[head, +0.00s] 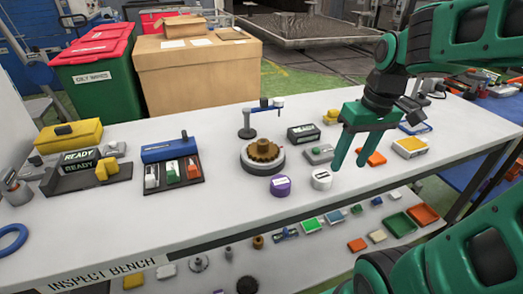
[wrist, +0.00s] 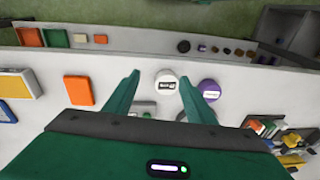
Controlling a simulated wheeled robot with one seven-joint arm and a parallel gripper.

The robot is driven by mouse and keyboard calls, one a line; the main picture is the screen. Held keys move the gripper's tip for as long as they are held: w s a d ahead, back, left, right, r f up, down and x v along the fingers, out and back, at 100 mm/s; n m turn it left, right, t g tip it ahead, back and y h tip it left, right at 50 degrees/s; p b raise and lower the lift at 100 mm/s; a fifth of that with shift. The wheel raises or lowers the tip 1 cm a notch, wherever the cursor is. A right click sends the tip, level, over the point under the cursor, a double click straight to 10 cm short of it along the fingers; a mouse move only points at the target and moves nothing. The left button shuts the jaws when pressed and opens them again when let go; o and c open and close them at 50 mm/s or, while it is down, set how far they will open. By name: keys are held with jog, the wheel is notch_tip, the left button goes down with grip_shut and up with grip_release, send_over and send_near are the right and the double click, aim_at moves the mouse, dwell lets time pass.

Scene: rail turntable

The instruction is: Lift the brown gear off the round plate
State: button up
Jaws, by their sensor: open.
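The brown gear (head: 263,150) lies on the round plate (head: 264,167), a grey and black turntable in the middle of the white bench in the head view. My gripper (head: 350,160) is open and empty, fingers pointing down, to the right of the gear and apart from it. In the wrist view my gripper (wrist: 165,86) has its two green fingers spread, with a white round cap and a purple round cap seen between and near them.
A purple cap (head: 280,186) and a white cap (head: 321,179) stand in front of and right of the plate. A small post with an arm (head: 247,122) stands behind it. A black tray (head: 175,179) is at left, and a dark box (head: 304,134) behind right.

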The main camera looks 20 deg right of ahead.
jog(key=w+a+r+n+y, duration=0.1)
jog(key=w+a+r+n, duration=0.15)
jog(key=w, duration=0.25)
jog(key=w+a+r+n, duration=0.1)
jog(key=w+a+n, duration=0.1)
jog(key=w+n, duration=0.25)
jog(key=n+t+y, duration=0.1)
jog(key=n+y, duration=0.1)
jog(key=n, duration=0.3)
send_near(264, 141)
jog(key=shift+s+a+f, duration=0.1)
jog(key=shift+a+f, duration=0.3)
jog(key=shift+f, duration=0.2)
jog(key=shift+a+f, duration=0.4)
jog(key=shift+f, duration=0.2)
jog(key=shift+w+d+x, duration=0.1)
jog(key=shift+x, duration=0.95)
jog(key=shift+w+d+x, duration=0.1)
jog(key=shift+d+x, duration=0.05)
jog(key=shift+x, duration=0.9)
jog(key=shift+w+d+x, duration=0.1)
jog(key=shift+x, duration=0.95)
jog(key=shift+c, duration=0.3)
grip_shut()
